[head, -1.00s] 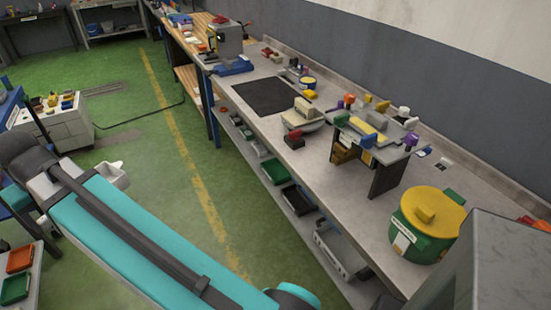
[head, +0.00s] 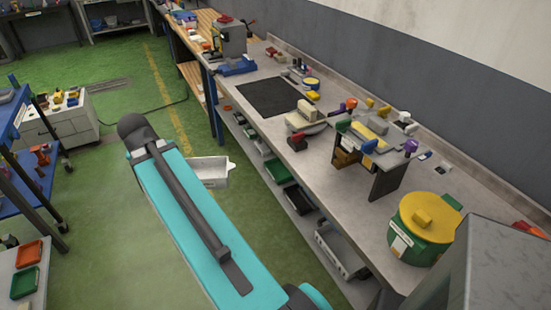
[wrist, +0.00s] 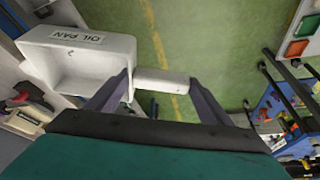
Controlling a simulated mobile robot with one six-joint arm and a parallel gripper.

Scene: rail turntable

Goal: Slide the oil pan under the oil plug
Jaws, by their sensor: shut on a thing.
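The white oil pan (head: 210,170), with its label readable in the wrist view (wrist: 92,55), hangs above the green floor left of the workbench. My gripper (wrist: 163,84) is shut on the pan's pale handle, which spans between the two fingers. In the head view my teal arm hides the gripper and part of the pan. A grey raised stand (head: 388,178) on the bench has several coloured pieces on top and an open space beneath. I cannot pick out the oil plug.
The long grey workbench (head: 330,195) runs along the wall, with bins on its lower shelf. A green pot with a yellow lid (head: 425,228) stands near the stand. A black mat (head: 270,97) lies farther back. A blue shelf cart (head: 35,185) is at left. Green floor lies between.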

